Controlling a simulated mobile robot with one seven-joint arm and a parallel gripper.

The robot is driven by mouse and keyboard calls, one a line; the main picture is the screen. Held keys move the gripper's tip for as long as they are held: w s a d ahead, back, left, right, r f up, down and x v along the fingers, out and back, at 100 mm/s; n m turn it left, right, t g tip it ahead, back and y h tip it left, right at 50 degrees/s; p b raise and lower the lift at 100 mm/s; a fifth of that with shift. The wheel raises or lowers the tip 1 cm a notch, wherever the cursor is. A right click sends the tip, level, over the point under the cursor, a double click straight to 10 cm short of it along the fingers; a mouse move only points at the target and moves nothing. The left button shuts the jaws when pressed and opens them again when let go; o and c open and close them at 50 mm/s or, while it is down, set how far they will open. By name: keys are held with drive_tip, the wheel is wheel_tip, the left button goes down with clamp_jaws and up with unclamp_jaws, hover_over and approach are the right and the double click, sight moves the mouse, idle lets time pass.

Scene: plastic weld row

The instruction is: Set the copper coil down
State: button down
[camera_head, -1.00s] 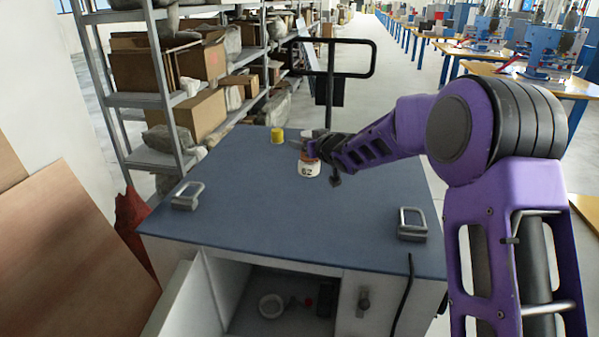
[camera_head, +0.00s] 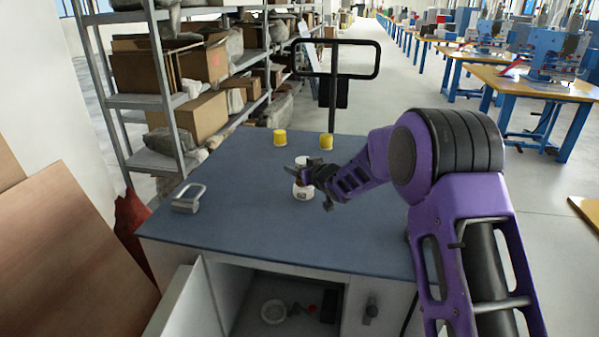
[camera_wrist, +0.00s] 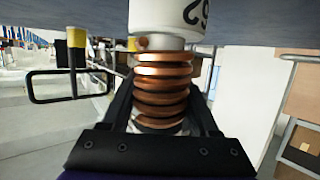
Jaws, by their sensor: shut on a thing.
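The copper coil (camera_wrist: 163,85) is an orange-brown, ribbed ring stack. It sits between the two black fingers of my gripper (camera_wrist: 165,100) in the wrist view, and the gripper is shut on it. A white numbered piece (camera_wrist: 165,18) lines up with the coil's end, against the blue tabletop. I cannot tell whether the coil is around a white core or only touching it. In the head view, my gripper (camera_head: 312,173) is low over the blue-topped cabinet (camera_head: 240,215), with the white piece (camera_head: 303,191) just beneath. The gripper hides most of the coil there.
Two yellow cylinders (camera_head: 280,137) (camera_head: 326,142) stand at the tabletop's back. A grey metal handle (camera_head: 187,198) is at the left front. A black rail frame (camera_head: 335,60) rises behind. Shelves with boxes (camera_head: 200,115) stand at left. The front tabletop is largely clear.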

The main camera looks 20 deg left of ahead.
drive_tip(key=shift+f, duration=0.25)
drive_tip(key=shift+f, duration=0.1)
drive_tip(key=shift+f, duration=0.15)
drive_tip(key=shift+c, duration=0.7)
unclamp_jaws()
drive_tip(key=shift+r, duration=0.25)
drive_tip(key=v, duration=1.2)
